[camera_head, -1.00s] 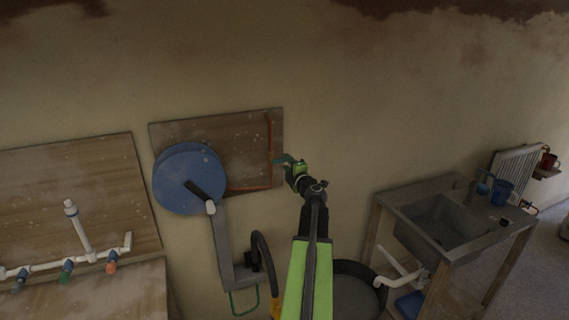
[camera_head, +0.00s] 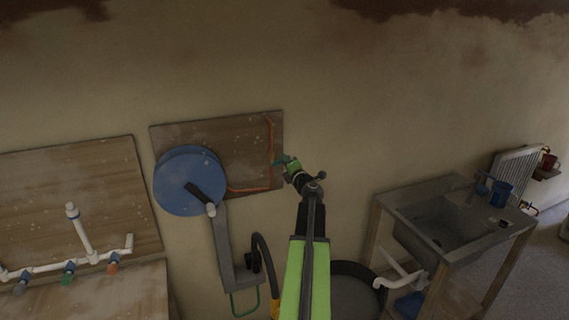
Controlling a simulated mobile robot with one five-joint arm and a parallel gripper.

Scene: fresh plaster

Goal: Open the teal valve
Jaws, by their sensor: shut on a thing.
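The teal valve (camera_head: 281,161) sits on an orange pipe (camera_head: 271,140) at the right edge of a wooden board on the wall. Only a small part of its teal handle shows. My gripper (camera_head: 287,164) is at the valve and shut on it. My gripper and wrist hide most of the valve, so how far its handle is turned cannot be told. My green and black arm reaches up to it from the bottom of the view.
A blue disc (camera_head: 189,181) with a grey bracket is left of the valve. White pipes (camera_head: 84,235) with coloured valves are at the far left. A grey sink (camera_head: 442,226) on a wooden stand is at the right. Bare wall surrounds the board above and right.

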